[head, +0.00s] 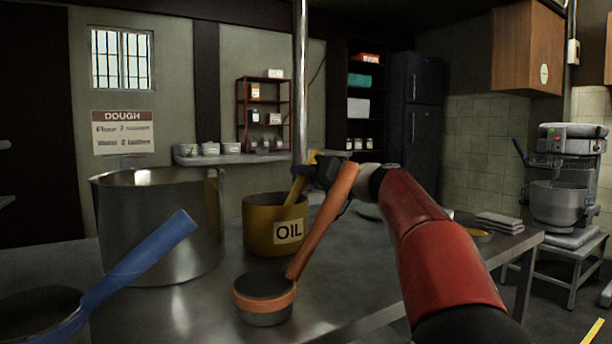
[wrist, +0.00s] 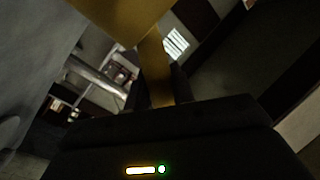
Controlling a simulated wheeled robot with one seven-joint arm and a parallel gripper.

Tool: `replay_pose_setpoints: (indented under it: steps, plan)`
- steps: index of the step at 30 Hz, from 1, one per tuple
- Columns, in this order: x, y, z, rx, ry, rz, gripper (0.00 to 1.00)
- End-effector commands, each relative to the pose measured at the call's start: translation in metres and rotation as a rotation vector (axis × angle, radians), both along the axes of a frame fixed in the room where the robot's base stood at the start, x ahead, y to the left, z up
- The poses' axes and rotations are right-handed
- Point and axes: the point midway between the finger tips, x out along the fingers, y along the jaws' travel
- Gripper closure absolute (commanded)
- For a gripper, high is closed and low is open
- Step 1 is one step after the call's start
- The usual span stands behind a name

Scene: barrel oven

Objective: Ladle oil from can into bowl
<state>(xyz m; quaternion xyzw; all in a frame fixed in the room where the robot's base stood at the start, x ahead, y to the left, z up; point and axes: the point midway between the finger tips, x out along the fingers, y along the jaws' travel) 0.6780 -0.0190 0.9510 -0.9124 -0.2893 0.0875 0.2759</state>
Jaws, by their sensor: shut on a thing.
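A yellow can labelled OIL (head: 262,240) stands on the metal table. My gripper (head: 322,172) is above and right of the can, shut on the handle of a yellow ladle (head: 297,189). The handle slants down to the can's mouth; the ladle's lower end is hidden behind the rim. In the wrist view the yellow handle (wrist: 155,75) runs between my fingers to a wider yellow shape, ladle head or can. A large steel bowl (head: 160,235), deep like a pot, stands left of the can. Oil itself is not visible.
An orange-handled ladle (head: 265,301) stands in front of the can, its handle rising across my gripper. A blue-handled ladle (head: 135,262) lies at the front left, before the bowl. A mixer (head: 565,180) stands at the right.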

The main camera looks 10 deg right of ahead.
Motion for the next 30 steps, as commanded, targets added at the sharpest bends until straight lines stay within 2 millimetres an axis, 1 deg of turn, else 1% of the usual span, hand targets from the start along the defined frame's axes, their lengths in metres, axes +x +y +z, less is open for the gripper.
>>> replay_pose_setpoints:
  steps: [5,7,15,30]
  plan:
    - [0.000,0.000,0.001,0.001,-0.001,0.000,1.00]
    - [0.000,0.000,0.006,0.001,-0.001,0.000,1.00]
    - [0.000,0.000,0.046,0.001,-0.002,0.000,1.00]
    - [0.000,0.000,0.114,0.001,-0.001,0.000,1.00]
